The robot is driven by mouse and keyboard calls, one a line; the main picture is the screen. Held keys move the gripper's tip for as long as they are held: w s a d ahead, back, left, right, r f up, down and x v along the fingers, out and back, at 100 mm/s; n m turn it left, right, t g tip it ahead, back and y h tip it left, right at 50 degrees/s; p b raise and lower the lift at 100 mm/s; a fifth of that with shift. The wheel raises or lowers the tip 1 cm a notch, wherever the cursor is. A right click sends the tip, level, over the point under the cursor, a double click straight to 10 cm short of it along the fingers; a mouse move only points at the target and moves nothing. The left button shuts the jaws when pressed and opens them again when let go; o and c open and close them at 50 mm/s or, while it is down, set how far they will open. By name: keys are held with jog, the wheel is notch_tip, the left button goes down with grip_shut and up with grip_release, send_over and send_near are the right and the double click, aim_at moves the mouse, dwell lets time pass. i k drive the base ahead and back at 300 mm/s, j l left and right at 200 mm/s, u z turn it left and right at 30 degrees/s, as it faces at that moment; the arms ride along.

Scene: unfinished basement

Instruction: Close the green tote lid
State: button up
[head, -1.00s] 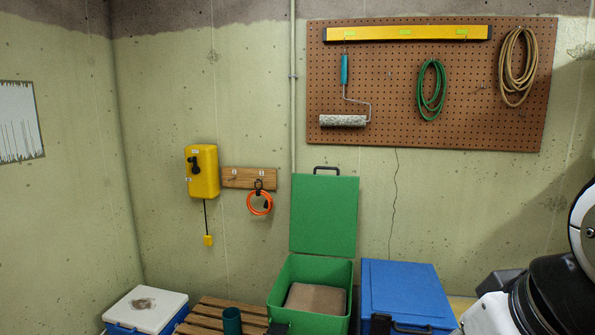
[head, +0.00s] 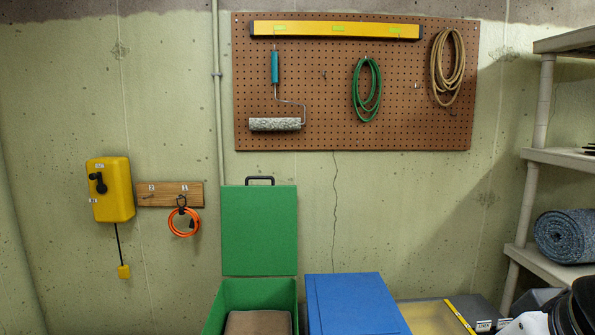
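The green tote (head: 241,293) stands low in the head view against the back wall, cut off by the bottom edge. Its green lid (head: 259,231) stands upright and open behind it, with a dark handle (head: 260,180) on its top edge. A brown, box-like item (head: 258,323) shows inside the tote. My gripper is not in view; only a dark and white part of my arm shows at the bottom right corner, well to the right of the tote.
A blue tote (head: 352,303) with its lid down stands close at the green tote's right. Farther right are a grey box (head: 470,312) and a pale shelf unit (head: 540,155) holding a rolled blue mat (head: 566,236). A pegboard (head: 330,130) with tools hangs above.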

aim_at(259, 222)
jog(key=i+j+z, duration=0.2)
jog(key=j, duration=0.4)
jog(key=i+j+z, duration=0.2)
jog(key=j, duration=0.45)
jog(key=j+z, duration=0.2)
jog(key=j, duration=0.4)
